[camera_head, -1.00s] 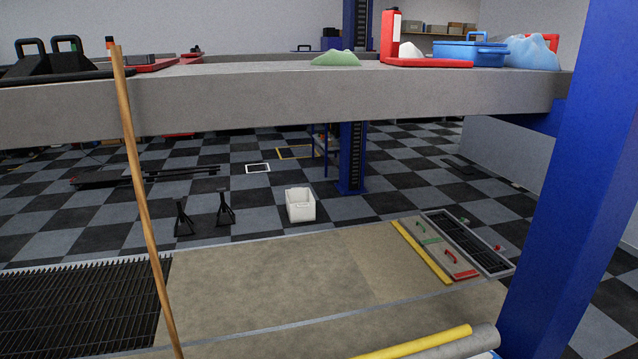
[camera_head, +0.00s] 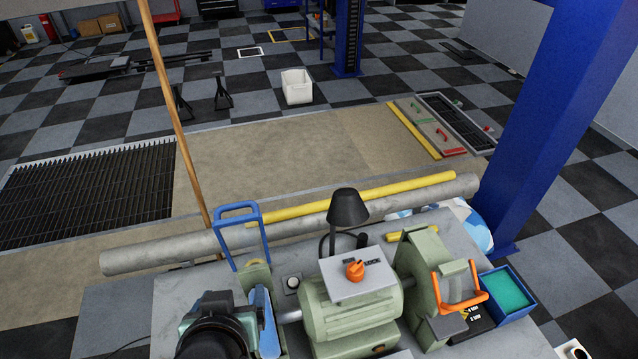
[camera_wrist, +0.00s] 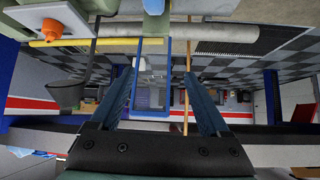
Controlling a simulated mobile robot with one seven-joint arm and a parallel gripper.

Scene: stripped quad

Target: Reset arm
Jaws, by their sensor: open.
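My gripper (camera_wrist: 160,74) shows in the wrist view with its two dark blue fingers wide apart and nothing between them. Its dark palm crosses the lower middle of that view. In the head view, a dark and teal part of my arm (camera_head: 212,328) is at the bottom left of centre, over the workbench. It stands left of a green bench machine (camera_head: 352,312) with an orange knob. Whether it touches anything there cannot be told. The fingertips are not clear in the head view.
A blue handle frame (camera_head: 239,210), a black lamp (camera_head: 348,207), an orange handle (camera_head: 459,290) and a blue tray (camera_head: 507,292) crowd the bench. A grey pipe (camera_head: 150,254) lies behind. A wooden pole (camera_head: 172,110) rises left; a blue post (camera_head: 549,120) stands right. Floor beyond is mostly open.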

